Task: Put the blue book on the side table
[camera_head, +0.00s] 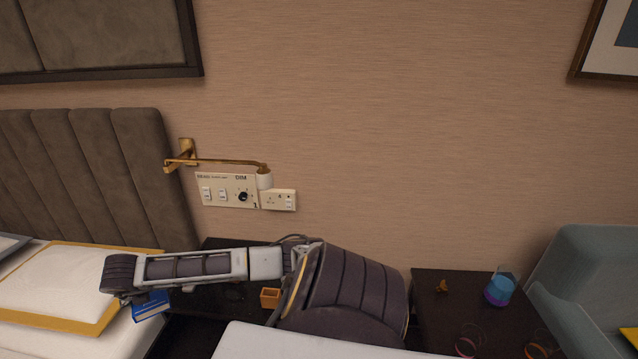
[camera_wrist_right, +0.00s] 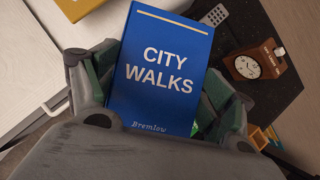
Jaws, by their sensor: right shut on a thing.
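The blue book (camera_head: 151,304) is held by my right gripper (camera_head: 125,297) at the left of the head view, near the bed's edge. In the wrist view the book (camera_wrist_right: 160,65) shows its cover, "CITY WALKS", between the two green-padded fingers of my gripper (camera_wrist_right: 158,95). The dark side table (camera_head: 228,243) stands against the wall beside the bed, partly hidden behind my right arm. Its dark top (camera_wrist_right: 262,30) also shows in the wrist view, to the right of the book. My left gripper is not in view.
A remote (camera_wrist_right: 214,14) and a brown clock (camera_wrist_right: 247,66) are on the dark top. A small orange box (camera_head: 270,297) is beside my arm. The bed (camera_head: 50,285) is at left. Another dark table (camera_head: 430,285) at right bears a blue-purple glass (camera_head: 499,289).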

